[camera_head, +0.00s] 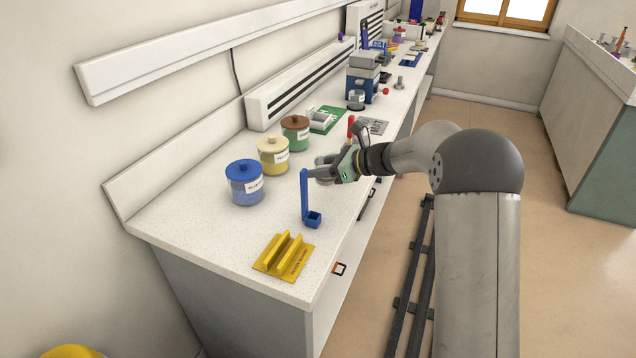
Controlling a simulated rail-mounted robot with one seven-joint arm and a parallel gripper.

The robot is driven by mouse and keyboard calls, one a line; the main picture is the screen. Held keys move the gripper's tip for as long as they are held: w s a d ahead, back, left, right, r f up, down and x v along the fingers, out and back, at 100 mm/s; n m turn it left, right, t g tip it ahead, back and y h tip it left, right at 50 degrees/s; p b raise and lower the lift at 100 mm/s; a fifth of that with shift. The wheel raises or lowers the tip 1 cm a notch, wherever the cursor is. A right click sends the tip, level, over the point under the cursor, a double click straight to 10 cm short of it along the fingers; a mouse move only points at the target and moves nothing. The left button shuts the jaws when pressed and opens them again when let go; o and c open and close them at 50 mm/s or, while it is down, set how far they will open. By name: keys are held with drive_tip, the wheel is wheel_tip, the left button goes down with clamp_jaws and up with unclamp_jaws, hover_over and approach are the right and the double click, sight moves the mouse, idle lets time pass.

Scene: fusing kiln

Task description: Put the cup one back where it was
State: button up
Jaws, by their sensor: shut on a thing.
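The cup one seems to be the blue long-handled cup (313,219), with an upright handle and a small square cup at its lower end. My gripper (312,174) is shut on the top of its handle, from the right. The cup hangs over the front part of the white counter; I cannot tell if its bottom touches the counter. A yellow slotted holder (283,256) sits near the counter's near end, below and left of the cup, and its slot looks empty. Its label is too small to read.
A blue-lidded jar (245,185), a cream-lidded jar (273,157) and a brown-lidded green jar (295,135) stand left of and behind my gripper. A green tray (326,119), a grey plate (372,126) and a blue-grey machine (363,78) lie farther along. The counter around the yellow holder is clear.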

sight(318, 183)
drive_tip(key=f, duration=0.2)
drive_tip(key=s+f, duration=0.1)
drive_tip(key=shift+a+f, duration=0.35)
drive_tip(key=shift+a, duration=0.05)
drive_tip(key=shift+f, duration=0.4)
drive_tip(key=shift+f, duration=0.1)
drive_tip(key=shift+f, duration=0.15)
drive_tip(key=o, duration=1)
